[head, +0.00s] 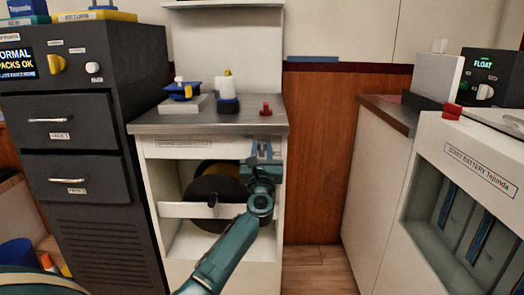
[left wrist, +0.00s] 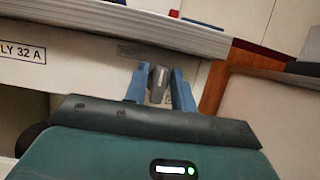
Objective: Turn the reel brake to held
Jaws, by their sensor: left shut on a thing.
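My left gripper (head: 264,153) is at the upper right of the white cabinet's front, just below the steel worktop. In the left wrist view its two blue fingers (left wrist: 159,88) are closed on the sides of a small grey lever (left wrist: 158,80), which appears to be the reel brake. The lever's lower end is hidden by the gripper body, and I cannot read its setting. A dark reel (head: 222,190) with a yellow part sits in the cabinet's opening, left of my gripper, behind a white crossbar (head: 185,210). My right gripper is not in view.
The worktop (head: 240,122) holds a blue-and-white device (head: 182,92), a white cylinder and a red piece (head: 265,107). A dark drawer cabinet (head: 85,130) stands at left. A white battery unit (head: 480,165) stands at right. Floor between the cabinets is clear.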

